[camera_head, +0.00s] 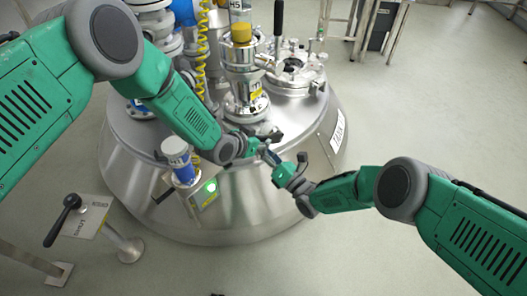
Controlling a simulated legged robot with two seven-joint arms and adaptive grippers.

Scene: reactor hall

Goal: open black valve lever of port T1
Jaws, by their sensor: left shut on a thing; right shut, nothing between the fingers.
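A steel tank with a domed top (250,200) fills the middle of the head view. My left gripper (258,147) reaches down over its front top. It is shut on what looks like the black valve lever (275,134), at the foot of the upright valve pipe (246,95); the fingers hide much of the grip. My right gripper (272,161) is shut and empty, just below and right of the left one, close to its fingertips; I cannot tell whether they touch. No T1 label is legible.
A round hatch (295,72) and an upright black handle (278,22) stand on the tank's back right. A blue-and-white fitting (180,160) and a green-lit button (211,187) are at the left front. A stand with a black lever (64,218) is lower left.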

